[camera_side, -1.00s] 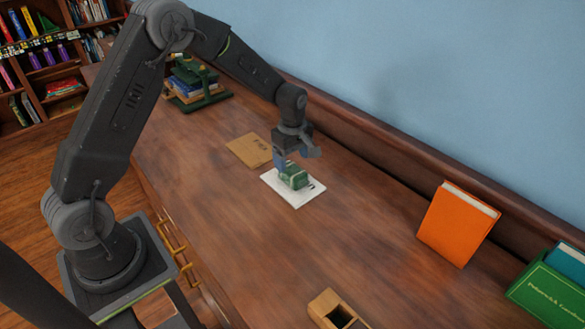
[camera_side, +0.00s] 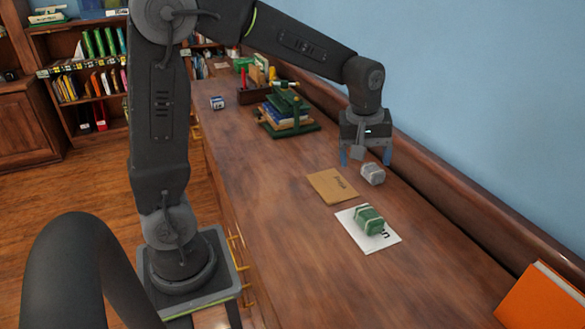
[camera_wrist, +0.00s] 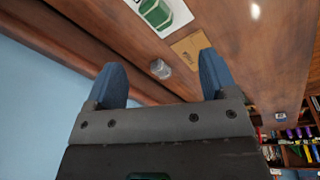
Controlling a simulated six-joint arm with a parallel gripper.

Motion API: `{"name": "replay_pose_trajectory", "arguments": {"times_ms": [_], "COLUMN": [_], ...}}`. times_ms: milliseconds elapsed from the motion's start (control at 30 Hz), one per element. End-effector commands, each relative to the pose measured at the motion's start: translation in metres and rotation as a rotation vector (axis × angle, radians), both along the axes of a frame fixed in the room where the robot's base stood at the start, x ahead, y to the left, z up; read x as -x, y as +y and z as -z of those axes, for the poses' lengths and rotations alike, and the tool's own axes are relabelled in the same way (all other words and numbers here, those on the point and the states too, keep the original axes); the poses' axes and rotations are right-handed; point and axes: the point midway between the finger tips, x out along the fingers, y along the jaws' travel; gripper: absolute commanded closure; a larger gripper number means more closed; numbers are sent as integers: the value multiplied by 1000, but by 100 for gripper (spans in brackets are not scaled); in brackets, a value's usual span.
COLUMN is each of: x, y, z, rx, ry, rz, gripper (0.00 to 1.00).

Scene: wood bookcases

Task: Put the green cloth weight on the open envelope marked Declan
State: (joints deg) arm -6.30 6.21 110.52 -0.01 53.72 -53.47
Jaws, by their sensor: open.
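The green cloth weight (camera_side: 369,219) lies on the white envelope (camera_side: 351,232), covering part of its dark lettering, so I cannot read the name. The weight (camera_wrist: 165,13) also shows at the top of the wrist view. A brown envelope (camera_side: 330,187) with small writing lies beside the white one, farther from the orange book. A grey weight (camera_side: 372,174) sits on the wood near the wall side; it also shows in the wrist view (camera_wrist: 160,69). My gripper (camera_side: 365,157) is open and empty, raised above the desk near the grey weight, apart from the green one.
A green stand with books (camera_side: 287,112) is farther along the desk, with a small white-and-blue item (camera_side: 217,103) near the front edge. An orange book (camera_side: 545,300) stands at lower right. A raised wooden ledge (camera_side: 440,190) runs along the wall. The desk's front middle is clear.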

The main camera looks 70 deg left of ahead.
Motion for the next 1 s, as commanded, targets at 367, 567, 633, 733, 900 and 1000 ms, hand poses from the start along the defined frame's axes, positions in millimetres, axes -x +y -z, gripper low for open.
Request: {"name": "replay_pose_trajectory", "arguments": {"times_ms": [367,567,633,733,900,1000], "x": [139,180,186,190,190,189], "y": [-35,-42,-43,-43,-43,-43], "z": [-54,-49,-47,-45,-45,-45], "rx": [-200,-294,-312,-322,-322,-322], "ry": [-215,-274,-282,-286,-286,-286], "rz": [708,933,973,997,999,998], "gripper": [21,21,21,21,21,21]}}
